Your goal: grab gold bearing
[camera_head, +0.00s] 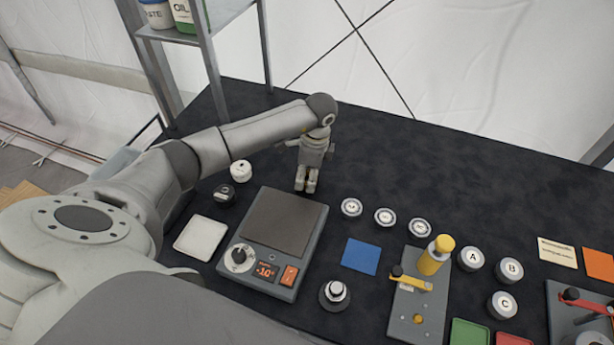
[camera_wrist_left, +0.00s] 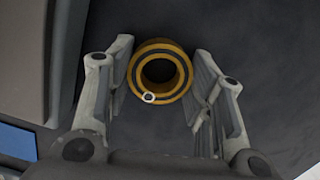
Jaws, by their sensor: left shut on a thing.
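The gold bearing (camera_wrist_left: 186,74) is a gold ring with a dark band and a dark centre hole. In the left wrist view it sits between the two fingers of my left gripper, which is shut on it. A small pale round mark shows on its near edge. In the head view my left gripper (camera_head: 306,184) points down at the dark table, just behind the scale; the bearing cannot be made out there. My right gripper is not in view.
The grey scale (camera_head: 272,238) stands just in front of my left gripper. Several round white-topped pieces (camera_head: 385,216) lie to its right. A grey fixture (camera_head: 418,300) with a yellow post stands farther right. A metal shelf (camera_head: 215,60) rises behind my arm. The table's back right is clear.

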